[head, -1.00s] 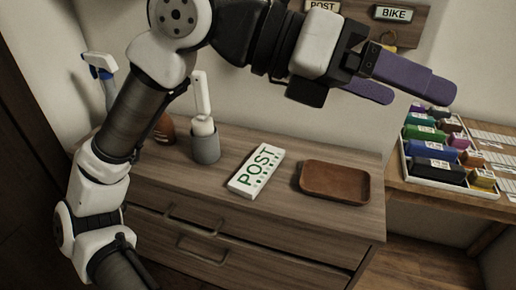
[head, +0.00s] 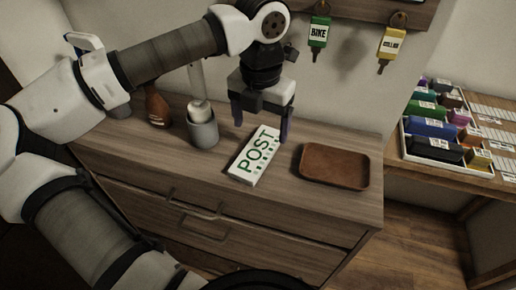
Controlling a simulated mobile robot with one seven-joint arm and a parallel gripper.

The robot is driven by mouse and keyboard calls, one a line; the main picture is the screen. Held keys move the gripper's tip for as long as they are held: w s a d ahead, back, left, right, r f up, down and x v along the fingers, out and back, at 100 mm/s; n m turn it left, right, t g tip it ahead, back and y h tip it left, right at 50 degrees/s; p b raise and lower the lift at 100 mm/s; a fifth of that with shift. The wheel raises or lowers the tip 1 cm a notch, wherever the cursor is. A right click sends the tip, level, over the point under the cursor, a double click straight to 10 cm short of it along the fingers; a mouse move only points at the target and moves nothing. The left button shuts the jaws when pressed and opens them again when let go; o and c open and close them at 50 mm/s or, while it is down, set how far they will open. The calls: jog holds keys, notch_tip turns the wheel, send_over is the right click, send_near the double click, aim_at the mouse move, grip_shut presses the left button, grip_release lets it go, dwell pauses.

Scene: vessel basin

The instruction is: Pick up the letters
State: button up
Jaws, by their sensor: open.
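The letters (head: 247,170) lie as a white stack or packet with green "POST" print on top of the wooden dresser (head: 320,213). They lie between a grey cup and a brown tray. My gripper (head: 261,129) points down just above and behind the far end of the letters. Its two purple fingers are apart, one to the left and one to the right of that far end, with nothing between them that I can see. I cannot tell whether the fingertips touch the letters.
The grey cup (head: 203,133) with a white-handled brush stands close on the left, beside a brown bottle (head: 157,108). The empty brown tray (head: 334,184) lies on the right. Tagged keys (head: 319,32) hang on the wall. A tray of coloured items (head: 432,152) sits on the right-hand table.

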aim_at(259, 149)
jog(key=shift+w+a+f+p, duration=0.15)
jog(key=shift+f+p, duration=0.45)
jog(key=shift+f, duration=1.15)
jog(key=shift+w+d+f+p, duration=0.1)
jog(key=shift+f+p, duration=0.5)
jog(key=shift+f, duration=1.15)
jog(key=c, duration=1.1)
jog(key=shift+r, duration=0.1)
